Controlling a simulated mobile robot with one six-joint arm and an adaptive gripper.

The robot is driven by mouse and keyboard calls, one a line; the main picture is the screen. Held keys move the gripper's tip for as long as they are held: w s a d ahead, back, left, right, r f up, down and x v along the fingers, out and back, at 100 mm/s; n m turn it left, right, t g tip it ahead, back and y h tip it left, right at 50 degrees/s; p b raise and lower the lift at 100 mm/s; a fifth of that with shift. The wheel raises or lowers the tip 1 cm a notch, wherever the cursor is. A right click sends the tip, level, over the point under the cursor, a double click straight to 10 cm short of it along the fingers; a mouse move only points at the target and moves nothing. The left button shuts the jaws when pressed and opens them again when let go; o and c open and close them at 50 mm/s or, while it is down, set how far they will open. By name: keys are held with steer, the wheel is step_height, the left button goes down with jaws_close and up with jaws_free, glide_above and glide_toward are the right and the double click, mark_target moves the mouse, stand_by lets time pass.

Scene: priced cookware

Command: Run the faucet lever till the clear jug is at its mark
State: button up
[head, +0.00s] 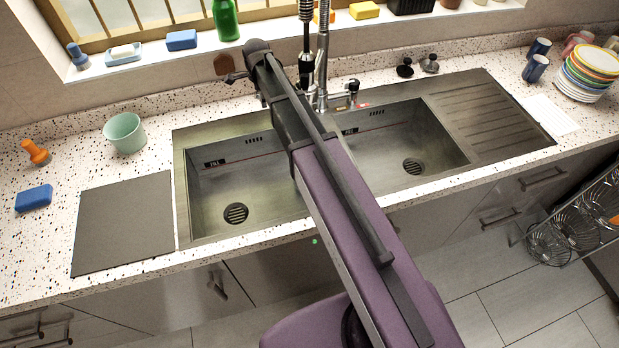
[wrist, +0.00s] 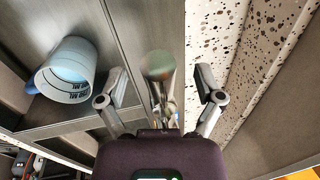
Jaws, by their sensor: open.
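The faucet (head: 322,55) rises behind the double sink, and a small lever-like fitting (head: 353,88) stands at its right. My gripper (wrist: 162,90) is open in the wrist view, one finger on each side of a rounded metal post (wrist: 160,66). No contact with the post is visible, and I cannot tell if it is the faucet lever. The clear jug (wrist: 68,72), with dark scale markings and a bluish inside, is at the left of the wrist view, outside the fingers. Its level against a mark is not readable. I cannot see the jug in the head view, where my arm covers the middle.
The left basin (head: 240,190) and right basin (head: 425,140) flank my arm. A green cup (head: 124,132), a grey board (head: 125,222) and a blue sponge (head: 33,198) are on the left counter. Stacked plates (head: 585,75) and mugs (head: 536,68) stand far right.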

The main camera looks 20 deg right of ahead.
steer(key=r+p, duration=0.4)
steer(key=s+r+p, duration=0.1)
steer(key=r+p, duration=0.2)
steer(key=shift+s, duration=0.1)
stand_by(0.5)
steer(key=shift+f, duration=0.25)
